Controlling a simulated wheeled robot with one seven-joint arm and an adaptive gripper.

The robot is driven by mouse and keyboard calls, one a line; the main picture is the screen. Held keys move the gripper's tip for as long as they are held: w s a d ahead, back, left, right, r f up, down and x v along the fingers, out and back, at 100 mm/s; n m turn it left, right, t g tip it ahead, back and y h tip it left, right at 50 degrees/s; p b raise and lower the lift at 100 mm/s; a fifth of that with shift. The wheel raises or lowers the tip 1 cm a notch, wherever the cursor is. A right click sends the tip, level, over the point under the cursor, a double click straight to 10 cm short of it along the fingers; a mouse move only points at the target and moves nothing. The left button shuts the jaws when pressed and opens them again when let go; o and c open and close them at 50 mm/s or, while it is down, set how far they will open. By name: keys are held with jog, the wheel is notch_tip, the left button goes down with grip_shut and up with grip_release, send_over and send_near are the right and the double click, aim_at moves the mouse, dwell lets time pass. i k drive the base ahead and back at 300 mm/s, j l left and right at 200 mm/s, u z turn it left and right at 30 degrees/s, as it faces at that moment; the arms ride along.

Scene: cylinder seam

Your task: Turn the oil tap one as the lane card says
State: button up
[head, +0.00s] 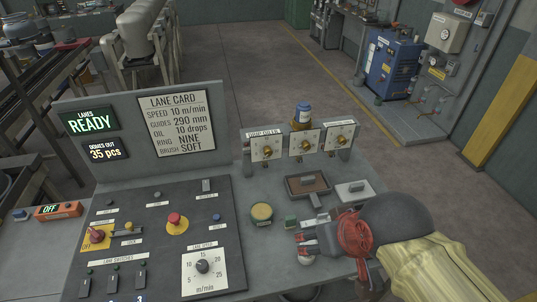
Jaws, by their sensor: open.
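The lane card (178,122) stands on the upright panel and reads speed 10 m/min, guides 290 mm, oil 10 drops, ring NINE, brush SOFT. Three oil taps sit in a row on a grey block at the back right of the console: a left tap (267,150), a middle tap (304,144) and a right tap (340,139). Each has a brass knob on a white dial plate; the dial marks and tap numbers are too small to read. My gripper (302,241) is open, low over the console's front right, well apart from the taps. I see nothing between its fingers.
A blue-capped oil bottle (303,114) stands behind the taps. A brown tray (307,184), a white block (354,190) and a round yellow-topped tin (261,213) lie between taps and gripper. A black switch panel (140,225) with a red button and speed dial fills the left.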

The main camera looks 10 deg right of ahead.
aim_at(267, 152)
jog(key=k+u, duration=0.1)
jog(key=u, duration=0.25)
jog(key=k+j+u, duration=0.1)
jog(key=u, duration=0.25)
jog(key=k+j+u, duration=0.1)
jog(key=u, duration=0.25)
